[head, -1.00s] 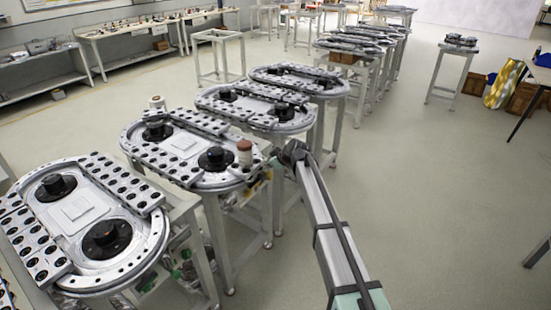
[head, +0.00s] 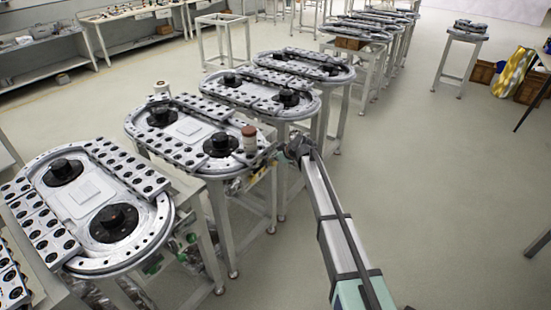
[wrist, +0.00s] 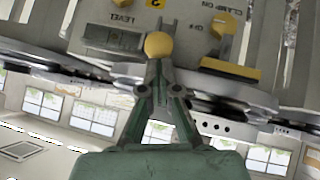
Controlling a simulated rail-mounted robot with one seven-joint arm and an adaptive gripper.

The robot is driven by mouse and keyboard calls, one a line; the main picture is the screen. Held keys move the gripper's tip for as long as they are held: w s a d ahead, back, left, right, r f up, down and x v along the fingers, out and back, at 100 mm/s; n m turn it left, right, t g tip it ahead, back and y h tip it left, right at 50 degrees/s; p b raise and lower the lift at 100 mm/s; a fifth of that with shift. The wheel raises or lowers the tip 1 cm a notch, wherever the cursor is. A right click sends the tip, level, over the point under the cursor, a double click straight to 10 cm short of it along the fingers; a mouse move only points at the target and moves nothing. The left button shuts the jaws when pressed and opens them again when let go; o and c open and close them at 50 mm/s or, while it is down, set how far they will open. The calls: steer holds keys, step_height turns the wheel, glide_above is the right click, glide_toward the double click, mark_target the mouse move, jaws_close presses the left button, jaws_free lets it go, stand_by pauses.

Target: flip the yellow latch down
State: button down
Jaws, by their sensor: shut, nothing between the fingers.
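In the wrist view a grey panel carries a yellow latch (wrist: 224,28) at the upper right, beside printed labels CLAMP and OFF. A yellow bar (wrist: 231,69) shows just below it in the picture. A round yellow knob (wrist: 158,45) stands to its left, near a LEVEL label. My gripper (wrist: 161,66) comes up from the bottom of the picture, its fingers closed together and overlapping the round knob in view. I cannot tell whether they touch it. The gripper is left of the latch and apart from it. In the head view the gripper and the latch cannot be made out.
In the head view several oval track tables stand in a row, the nearest (head: 150,238) at lower left. The floor (head: 430,180) to the right is clear.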

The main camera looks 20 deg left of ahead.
step_height(320, 180, down, 6)
steer(key=b, duration=0.6)
steer(key=shift+f, duration=0.2)
steer(key=shift+s, duration=0.1)
steer(key=a+r+b+v, duration=0.2)
steer(key=v, duration=1.1)
steer(key=shift+b, duration=0.35)
